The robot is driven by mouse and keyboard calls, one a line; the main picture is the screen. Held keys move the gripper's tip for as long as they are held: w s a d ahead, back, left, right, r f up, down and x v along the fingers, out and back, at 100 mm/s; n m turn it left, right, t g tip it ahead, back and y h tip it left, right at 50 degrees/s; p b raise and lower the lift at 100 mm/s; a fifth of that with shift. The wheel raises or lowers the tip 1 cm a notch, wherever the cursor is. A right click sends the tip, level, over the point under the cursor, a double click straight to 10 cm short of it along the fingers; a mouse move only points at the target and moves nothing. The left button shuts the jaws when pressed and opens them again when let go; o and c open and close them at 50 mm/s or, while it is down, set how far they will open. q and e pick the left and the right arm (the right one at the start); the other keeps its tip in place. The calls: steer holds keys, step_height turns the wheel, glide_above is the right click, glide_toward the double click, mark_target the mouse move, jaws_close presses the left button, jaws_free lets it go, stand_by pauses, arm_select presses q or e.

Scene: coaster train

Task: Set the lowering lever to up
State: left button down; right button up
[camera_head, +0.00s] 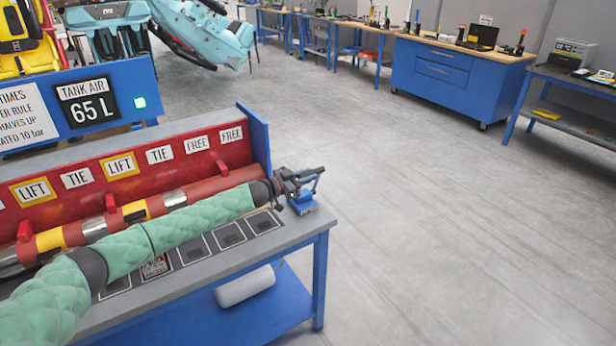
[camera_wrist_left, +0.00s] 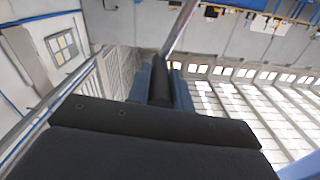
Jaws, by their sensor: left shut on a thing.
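My left arm reaches in from the left along the front of the workbench, and my left gripper (camera_head: 310,179) is at the bench's right end. In the left wrist view the gripper (camera_wrist_left: 157,84) is shut, its blue-grey fingers on either side of a dark grip. A thin metal rod (camera_wrist_left: 182,26) runs on from that grip, and I take this to be the lowering lever. The lever's position is too small and covered to tell. My right gripper is not in view.
The bench (camera_head: 225,262) carries a red labelled rack (camera_head: 95,185) with red and yellow tubes. A blue panel reads TANK AIR 65 L (camera_head: 88,100), with a green light. A white cylinder (camera_head: 246,286) lies on the lower shelf. Open floor (camera_head: 440,230) is to the right.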

arm_select(q)
steer(key=w+a+n, duration=0.1)
steer(key=w+a+n+p, duration=0.1)
steer(key=w, duration=0.1)
steer(key=w+a+r+n, duration=0.1)
steer(key=shift+w+a, duration=0.25)
steer(key=shift+w, duration=0.1)
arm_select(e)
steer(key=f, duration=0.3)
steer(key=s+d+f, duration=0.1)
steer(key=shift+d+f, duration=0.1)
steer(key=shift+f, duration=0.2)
arm_select(q)
steer(key=c, duration=1.3)
jaws_free()
steer(key=shift+o, duration=0.2)
steer(key=b+v, duration=0.2)
steer(key=v, duration=0.5)
steer(key=shift+s+a+n, duration=0.2)
steer(key=shift+a+n, duration=0.1)
steer(key=shift+a, duration=0.05)
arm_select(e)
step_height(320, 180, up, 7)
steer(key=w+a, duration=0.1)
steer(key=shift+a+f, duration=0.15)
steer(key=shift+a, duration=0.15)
